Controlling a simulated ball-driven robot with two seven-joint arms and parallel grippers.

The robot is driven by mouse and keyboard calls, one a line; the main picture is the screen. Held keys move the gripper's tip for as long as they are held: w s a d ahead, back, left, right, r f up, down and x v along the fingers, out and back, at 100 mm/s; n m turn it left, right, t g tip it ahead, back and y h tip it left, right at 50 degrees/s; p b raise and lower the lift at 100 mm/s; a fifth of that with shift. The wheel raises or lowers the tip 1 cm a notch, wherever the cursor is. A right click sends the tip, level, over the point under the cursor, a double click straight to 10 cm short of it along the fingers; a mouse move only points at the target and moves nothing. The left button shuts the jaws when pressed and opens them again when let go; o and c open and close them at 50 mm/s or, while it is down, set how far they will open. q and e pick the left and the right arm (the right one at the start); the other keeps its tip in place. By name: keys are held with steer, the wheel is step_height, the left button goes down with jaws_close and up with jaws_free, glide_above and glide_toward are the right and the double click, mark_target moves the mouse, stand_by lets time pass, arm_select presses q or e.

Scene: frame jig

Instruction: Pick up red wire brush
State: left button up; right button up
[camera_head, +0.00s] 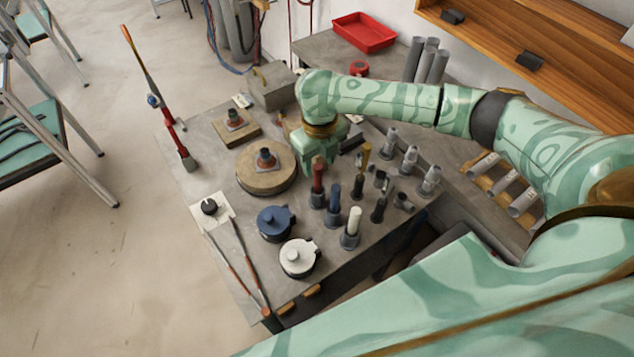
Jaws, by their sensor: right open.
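A red-handled tool (318,176), which looks like the red wire brush, stands upright in a dark holder on the grey worktable (215,175). My right gripper (309,166) comes down from above, just behind and beside the red handle. Its fingers are open, though partly hidden by its green body and the handle. I cannot tell whether they touch the handle. The brush's lower end is hidden in its holder. My left gripper is not in view.
A blue-handled tool (335,196) and a white-handled one (353,220) stand close by in holders. Several grey fittings (410,158) stand to the right. A round wooden block (262,182) lies left of the gripper. Blue (274,222) and white (298,257) lidded pots sit in front.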

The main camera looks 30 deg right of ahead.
mark_target(318, 185)
step_height(318, 185, down, 5)
steer(key=shift+w+f+b, duration=0.1)
steer(key=shift+f+b, duration=0.05)
steer(key=shift+b, duration=0.55)
jaws_close()
